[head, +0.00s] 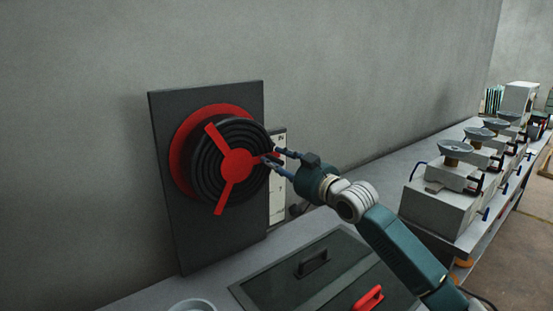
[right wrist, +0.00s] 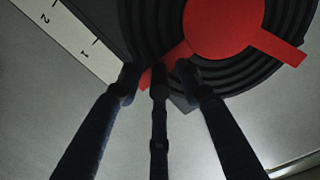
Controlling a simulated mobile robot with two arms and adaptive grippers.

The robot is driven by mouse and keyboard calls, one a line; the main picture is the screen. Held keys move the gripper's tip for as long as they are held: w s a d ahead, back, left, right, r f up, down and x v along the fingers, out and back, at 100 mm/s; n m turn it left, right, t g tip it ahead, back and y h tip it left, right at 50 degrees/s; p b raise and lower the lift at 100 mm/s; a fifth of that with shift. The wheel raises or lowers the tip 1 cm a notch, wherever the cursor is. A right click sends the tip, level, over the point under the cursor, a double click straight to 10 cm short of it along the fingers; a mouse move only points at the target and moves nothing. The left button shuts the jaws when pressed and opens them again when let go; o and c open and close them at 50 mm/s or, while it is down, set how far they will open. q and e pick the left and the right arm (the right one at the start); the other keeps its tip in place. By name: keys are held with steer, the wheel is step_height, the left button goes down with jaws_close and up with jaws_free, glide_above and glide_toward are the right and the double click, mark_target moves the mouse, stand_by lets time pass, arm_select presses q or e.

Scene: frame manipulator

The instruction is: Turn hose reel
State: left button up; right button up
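The hose reel has black coiled hose (head: 206,170), a red back disc and a red hub (head: 238,167) with three spokes. It is mounted on an upright dark panel (head: 165,150) by the wall. My right gripper (head: 273,156) is at the reel's right side, at the spoke that points right. In the right wrist view, the fingers (right wrist: 158,76) are spread apart, with the end of a red spoke (right wrist: 172,55) between their tips. Contact with the spoke cannot be made out. My left gripper is not in view.
A white numbered scale (head: 278,205) stands just right of the reel, partly behind my gripper. A dark panel with a black handle (head: 312,262) and a red handle (head: 368,298) lies on the bench below. Several grey machines (head: 440,205) line the bench at right.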

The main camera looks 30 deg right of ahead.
steer(key=shift+w, duration=0.2)
steer(key=shift+c, duration=0.5)
jaws_close()
steer(key=shift+f, duration=0.1)
